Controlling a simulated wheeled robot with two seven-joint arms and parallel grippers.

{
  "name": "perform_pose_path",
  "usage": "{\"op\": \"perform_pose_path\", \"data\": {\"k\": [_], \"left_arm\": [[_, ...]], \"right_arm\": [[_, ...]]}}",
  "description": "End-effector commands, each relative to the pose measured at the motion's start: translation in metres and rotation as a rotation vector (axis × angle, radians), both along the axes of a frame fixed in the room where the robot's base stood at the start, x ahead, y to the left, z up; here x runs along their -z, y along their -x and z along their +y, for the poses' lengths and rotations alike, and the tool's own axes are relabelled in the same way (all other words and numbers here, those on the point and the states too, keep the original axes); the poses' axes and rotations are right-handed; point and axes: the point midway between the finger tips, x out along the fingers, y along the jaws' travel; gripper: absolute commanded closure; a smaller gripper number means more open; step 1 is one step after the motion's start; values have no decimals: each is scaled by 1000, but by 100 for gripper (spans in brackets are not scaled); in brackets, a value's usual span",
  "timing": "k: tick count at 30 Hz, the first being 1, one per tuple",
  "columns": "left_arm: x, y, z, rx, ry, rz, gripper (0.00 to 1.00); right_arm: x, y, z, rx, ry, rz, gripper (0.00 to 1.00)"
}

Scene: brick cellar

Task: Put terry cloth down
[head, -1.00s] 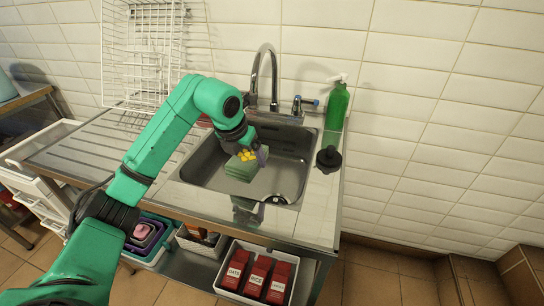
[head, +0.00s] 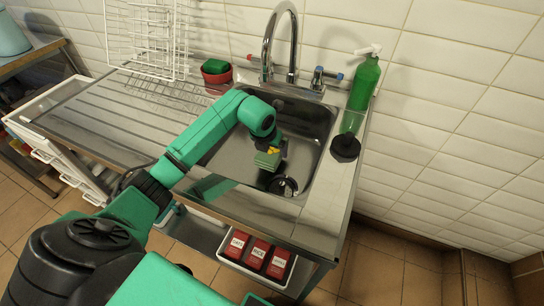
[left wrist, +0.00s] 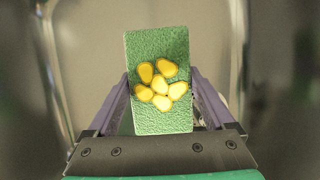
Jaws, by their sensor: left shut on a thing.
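The terry cloth (head: 267,160) is a green folded block with a yellow petal pattern. My left gripper (head: 281,149) is shut on it inside the sink basin. In the left wrist view the cloth (left wrist: 160,115) stands between the two purple fingers, one along each side, with its patterned face towards the camera. I cannot tell whether its lower end touches the basin floor. My right gripper is not in view.
The steel sink (head: 222,153) has a tap (head: 267,45) behind and a dark round drain (head: 284,187) near the cloth.

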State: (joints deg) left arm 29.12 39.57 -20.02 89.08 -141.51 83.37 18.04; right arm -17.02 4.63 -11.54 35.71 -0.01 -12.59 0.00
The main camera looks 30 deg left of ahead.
Motion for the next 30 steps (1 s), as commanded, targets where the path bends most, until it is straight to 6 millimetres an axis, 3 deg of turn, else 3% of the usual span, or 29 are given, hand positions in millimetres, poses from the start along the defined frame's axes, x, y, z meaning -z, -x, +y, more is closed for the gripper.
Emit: {"op": "perform_pose_path", "data": {"k": [6,15,16,17,26,30], "left_arm": [[40,1,-1,0,2,3,58],[46,0,0,1,-1,0,58],[46,0,0,1,0,0,9],[45,0,0,1,0,0,0],[42,1,0,1,0,0,0],[26,6,1,1,-3,-3,0]], "right_arm": [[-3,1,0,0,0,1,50],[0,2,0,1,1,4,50],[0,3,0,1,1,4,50],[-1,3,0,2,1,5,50],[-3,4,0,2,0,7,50],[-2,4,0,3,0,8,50]]}}
